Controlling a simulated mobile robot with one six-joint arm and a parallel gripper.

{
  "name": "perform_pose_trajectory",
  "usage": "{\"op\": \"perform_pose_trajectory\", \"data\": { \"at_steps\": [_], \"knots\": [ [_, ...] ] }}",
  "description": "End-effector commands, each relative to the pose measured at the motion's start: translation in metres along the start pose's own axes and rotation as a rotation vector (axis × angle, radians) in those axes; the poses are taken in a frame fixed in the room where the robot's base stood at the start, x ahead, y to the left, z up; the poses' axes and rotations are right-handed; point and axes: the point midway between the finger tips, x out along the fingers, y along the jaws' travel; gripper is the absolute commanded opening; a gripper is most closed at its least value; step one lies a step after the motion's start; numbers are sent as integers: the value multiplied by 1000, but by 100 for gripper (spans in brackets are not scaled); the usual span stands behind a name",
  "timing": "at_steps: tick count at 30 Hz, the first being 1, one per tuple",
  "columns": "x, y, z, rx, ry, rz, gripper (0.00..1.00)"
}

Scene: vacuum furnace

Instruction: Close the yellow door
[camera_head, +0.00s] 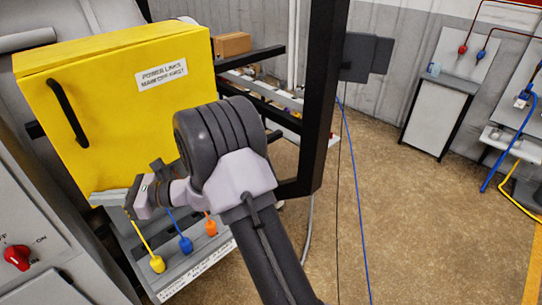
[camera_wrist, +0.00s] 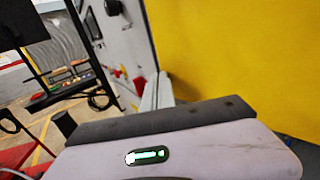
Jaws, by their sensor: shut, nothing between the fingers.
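The yellow door (camera_head: 110,105) is the front of a yellow box in the head view, with a black bar handle (camera_head: 68,112) near its left side and a white label at upper right. The door face lies close along the box's top edge; I cannot tell whether a small gap is left. My gripper (camera_head: 138,198) is shut and empty, in front of the door's lower edge, below and right of the handle. Contact with the door cannot be made out. My wrist hides the door's lower right corner. In the wrist view a yellow surface (camera_wrist: 240,50) fills the right side.
Yellow, blue and orange plugs (camera_head: 186,244) hang on cables below the box. A grey panel with a red knob (camera_head: 17,257) stands at lower left. A black post (camera_head: 322,100) rises right of my arm. The floor (camera_head: 420,220) at right is mostly clear.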

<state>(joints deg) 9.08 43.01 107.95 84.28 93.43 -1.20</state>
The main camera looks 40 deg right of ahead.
Motion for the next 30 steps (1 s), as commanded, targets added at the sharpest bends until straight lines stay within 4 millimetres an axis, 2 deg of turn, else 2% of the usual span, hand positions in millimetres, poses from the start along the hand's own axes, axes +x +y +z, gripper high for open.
{"op": "perform_pose_trajectory", "data": {
  "at_steps": [3, 9, 16, 30],
  "knots": [
    [16, -15, 1, -1, -1, -52, 0],
    [33, -33, 0, -2, 0, -111, 0],
    [39, -40, 1, -1, -2, -136, 0],
    [39, -42, 5, -5, -10, -140, 0]
  ]
}}
